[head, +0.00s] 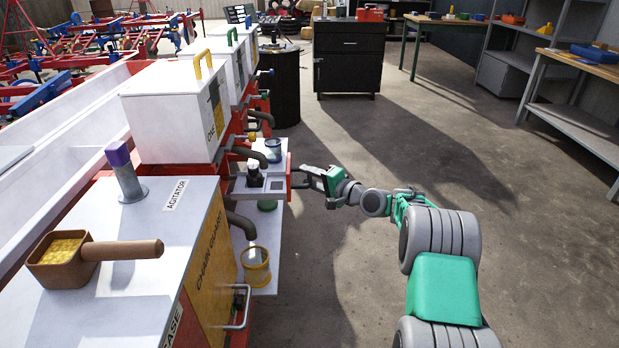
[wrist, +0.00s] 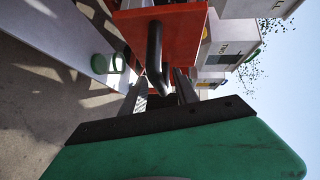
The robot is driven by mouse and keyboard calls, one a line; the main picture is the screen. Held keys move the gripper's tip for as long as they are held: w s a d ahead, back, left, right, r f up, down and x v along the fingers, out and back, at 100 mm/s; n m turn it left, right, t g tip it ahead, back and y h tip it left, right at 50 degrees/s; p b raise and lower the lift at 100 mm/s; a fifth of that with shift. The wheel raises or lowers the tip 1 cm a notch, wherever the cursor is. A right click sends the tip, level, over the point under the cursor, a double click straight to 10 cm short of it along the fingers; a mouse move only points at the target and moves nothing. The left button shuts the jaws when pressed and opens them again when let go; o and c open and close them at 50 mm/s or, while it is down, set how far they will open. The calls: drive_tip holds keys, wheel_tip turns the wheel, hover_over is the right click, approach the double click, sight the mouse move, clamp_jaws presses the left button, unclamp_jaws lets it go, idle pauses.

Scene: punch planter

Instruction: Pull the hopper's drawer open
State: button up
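The drawer (head: 265,185) juts from the hopper row at centre left, with a red front facing my gripper. In the wrist view its red front (wrist: 182,32) fills the top middle, with a black bar handle (wrist: 154,48) across it. My gripper (head: 299,177) is at the drawer front, reaching in from the right. In the wrist view its dark fingers (wrist: 160,90) stand apart, with the handle's lower end between them; I cannot tell whether either finger touches it. The white hopper (head: 170,112) with a yellow handle stands behind the drawer.
A white shelf (head: 268,226) below bears a yellow cup (head: 256,266) and a green-rimmed cup (wrist: 116,63). A grey cabinet with a metal handle (head: 241,308) is in front. The floor to the right is clear.

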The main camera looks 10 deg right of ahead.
drive_tip(key=p+v, duration=0.2)
drive_tip(key=v, duration=0.5)
drive_tip(key=shift+s+d, duration=0.15)
drive_tip(key=shift+s, duration=0.2)
